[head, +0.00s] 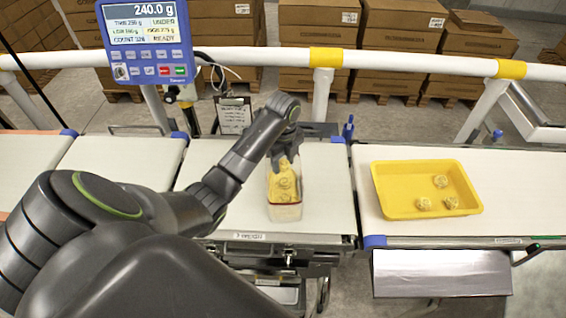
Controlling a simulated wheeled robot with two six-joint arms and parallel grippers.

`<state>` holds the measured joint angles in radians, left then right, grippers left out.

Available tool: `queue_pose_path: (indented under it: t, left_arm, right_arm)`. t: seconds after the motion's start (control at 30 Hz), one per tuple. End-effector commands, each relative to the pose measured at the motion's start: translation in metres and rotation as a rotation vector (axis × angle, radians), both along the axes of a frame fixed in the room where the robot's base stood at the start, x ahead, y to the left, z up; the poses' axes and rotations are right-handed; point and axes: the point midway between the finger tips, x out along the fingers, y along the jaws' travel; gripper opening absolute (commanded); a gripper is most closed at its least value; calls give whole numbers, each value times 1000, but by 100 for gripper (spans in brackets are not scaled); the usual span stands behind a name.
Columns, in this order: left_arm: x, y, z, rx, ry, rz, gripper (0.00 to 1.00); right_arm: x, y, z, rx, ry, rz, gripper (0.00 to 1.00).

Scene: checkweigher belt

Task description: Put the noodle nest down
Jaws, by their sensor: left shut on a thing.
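My left gripper (286,154) points down over the far end of a clear-walled pack (285,212) on the middle weighing belt. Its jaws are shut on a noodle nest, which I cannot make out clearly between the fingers. Pale yellow noodle nests (284,187) lie in the pack, right below and in front of the jaws. Whether the held nest touches them I cannot tell. My right gripper is not in view.
The scale display (145,28) reads 240.0 g and UNDER. A white guard rail (270,57) with yellow bands runs behind the belts. The left belt (120,160) is clear where seen. A grey metal chute (440,272) hangs below the right belt. Stacked cartons stand behind.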

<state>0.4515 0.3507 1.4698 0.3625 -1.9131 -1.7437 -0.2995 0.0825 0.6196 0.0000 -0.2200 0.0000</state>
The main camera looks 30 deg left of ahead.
Motion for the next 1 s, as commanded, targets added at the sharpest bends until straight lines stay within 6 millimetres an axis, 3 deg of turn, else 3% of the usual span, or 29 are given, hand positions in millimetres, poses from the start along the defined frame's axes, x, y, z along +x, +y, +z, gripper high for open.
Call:
queue_pose_path:
  t: [0.77, 0.8, 0.87, 1.0]
  left_arm:
    - [0, 0, -15, 1, -1, -1, 18]
    - [0, 0, -15, 1, -1, 0, 41]
    - [0, 0, -15, 1, -1, 0, 49]
    - [0, 0, -15, 1, -1, 0, 49]
  right_arm:
    - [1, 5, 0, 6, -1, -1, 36]
    - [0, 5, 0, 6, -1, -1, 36]
    - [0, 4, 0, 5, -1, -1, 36]
    - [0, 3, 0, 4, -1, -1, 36]
